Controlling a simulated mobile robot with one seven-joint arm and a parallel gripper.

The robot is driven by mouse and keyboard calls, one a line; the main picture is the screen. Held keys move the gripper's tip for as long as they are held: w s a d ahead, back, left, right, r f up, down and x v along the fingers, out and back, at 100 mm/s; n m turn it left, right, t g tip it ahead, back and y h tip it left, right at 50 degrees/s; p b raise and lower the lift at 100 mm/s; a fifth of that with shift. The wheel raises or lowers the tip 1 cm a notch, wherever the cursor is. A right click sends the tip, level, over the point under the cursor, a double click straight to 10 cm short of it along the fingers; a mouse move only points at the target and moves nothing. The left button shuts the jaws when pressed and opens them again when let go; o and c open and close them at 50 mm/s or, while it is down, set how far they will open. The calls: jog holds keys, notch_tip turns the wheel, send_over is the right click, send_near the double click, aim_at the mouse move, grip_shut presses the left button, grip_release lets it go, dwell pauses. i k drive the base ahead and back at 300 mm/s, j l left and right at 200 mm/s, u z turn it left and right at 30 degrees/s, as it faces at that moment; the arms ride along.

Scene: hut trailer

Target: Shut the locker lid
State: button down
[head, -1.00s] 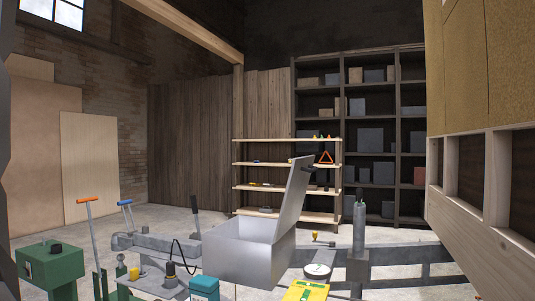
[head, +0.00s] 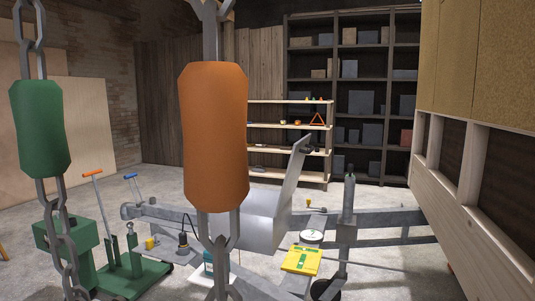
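The locker is a grey metal box (head: 265,229) in the middle of the head view, mounted on the trailer's grey frame. Its lid (head: 291,190) stands raised and steep, leaning to the right at the top, with a small dark fitting (head: 309,148) near its upper edge. The orange hanging sleeve covers the left part of the box, so its inside cannot be made out. My gripper is not in the head view.
Close in front hang chains with a green sleeve (head: 37,128) and an orange sleeve (head: 215,137). A yellow-green case (head: 301,261) lies right of the locker. A green trolley (head: 133,277) stands left. A wooden-sided hut wall (head: 485,190) closes off the right.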

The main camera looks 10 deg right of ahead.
aim_at(299, 149)
jog(key=j+u, duration=0.1)
jog(key=u, duration=2.55)
jog(key=i+z, duration=0.75)
jog(key=i+l+z, duration=0.1)
jog(key=z, duration=0.3)
jog(key=i+z, duration=0.5)
jog(key=z, duration=0.25)
jog(key=i+l+z, duration=0.1)
jog(key=i+z, duration=0.3)
jog(key=i+j+z, duration=0.1)
jog(key=i+z, duration=0.3)
jog(key=i, duration=0.2)
jog(key=i+z, duration=0.1)
jog(key=z, duration=0.7)
jog(key=i+j+z, duration=0.1)
jog(key=z, duration=0.35)
jog(key=i+z, duration=0.35)
jog(key=i, duration=0.65)
